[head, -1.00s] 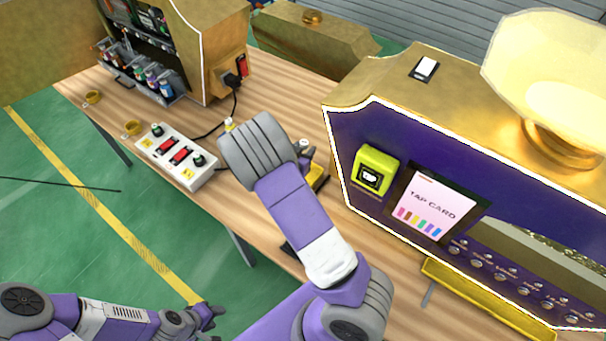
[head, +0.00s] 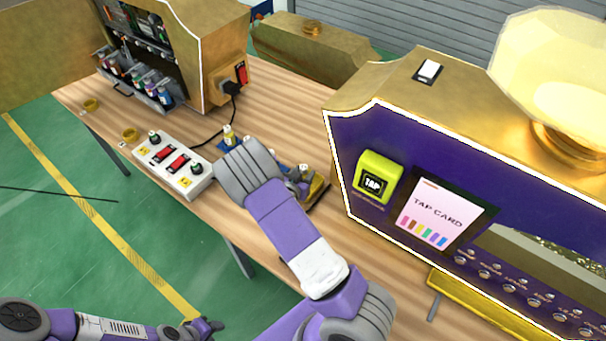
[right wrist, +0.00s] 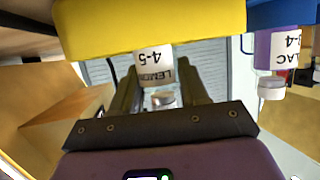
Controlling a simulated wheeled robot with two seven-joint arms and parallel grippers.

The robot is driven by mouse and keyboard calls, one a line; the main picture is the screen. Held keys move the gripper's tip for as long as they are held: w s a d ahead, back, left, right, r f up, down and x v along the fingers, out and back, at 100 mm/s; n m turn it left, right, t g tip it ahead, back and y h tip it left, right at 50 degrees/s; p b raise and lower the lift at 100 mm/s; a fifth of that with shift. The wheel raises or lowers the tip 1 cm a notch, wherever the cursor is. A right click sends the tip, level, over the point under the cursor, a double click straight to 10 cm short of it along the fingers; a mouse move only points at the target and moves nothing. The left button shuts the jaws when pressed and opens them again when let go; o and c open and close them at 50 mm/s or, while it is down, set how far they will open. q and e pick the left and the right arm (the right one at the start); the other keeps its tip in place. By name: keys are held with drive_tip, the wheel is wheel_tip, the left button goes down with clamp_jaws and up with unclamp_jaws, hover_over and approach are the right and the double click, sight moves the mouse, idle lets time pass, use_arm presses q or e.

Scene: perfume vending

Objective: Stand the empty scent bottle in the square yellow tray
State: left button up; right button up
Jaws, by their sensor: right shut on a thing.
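In the right wrist view, my right gripper (right wrist: 157,72) is shut on the scent bottle (right wrist: 155,68), which shows clear glass, a pale cap and an upside-down label reading LEMON 4-5. The yellow tray's wall (right wrist: 150,30) crosses the top of this view and hides the bottle's base; I cannot tell whether the base touches the tray floor. In the head view the yellow tray (head: 319,188) shows just right of my right wrist, which hides the jaws. My left gripper (head: 208,326) is low at the left, away from the table, its jaws too small to read.
A blue tray (right wrist: 284,12) adjoins the yellow one, with a purple-labelled bottle (right wrist: 277,50) beside it. A white switch box (head: 173,165) lies left of my wrist. The purple vending machine (head: 350,150) stands close on the right. A bottle cabinet (head: 205,60) stands at the back left.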

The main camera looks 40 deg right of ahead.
drive_tip(key=o, duration=1.2)
drive_tip(key=shift+a+r+p, duration=0.1)
drive_tip(key=shift+r+p, duration=0.15)
drive_tip(key=shift+p, duration=0.1)
drive_tip(key=p+v, duration=0.2)
drive_tip(key=v, duration=0.9)
drive_tip(key=shift+s+a+r, duration=0.15)
drive_tip(key=shift+s+a, duration=0.05)
drive_tip(key=shift+a, duration=0.15)
drive_tip(key=shift+r, duration=0.1)
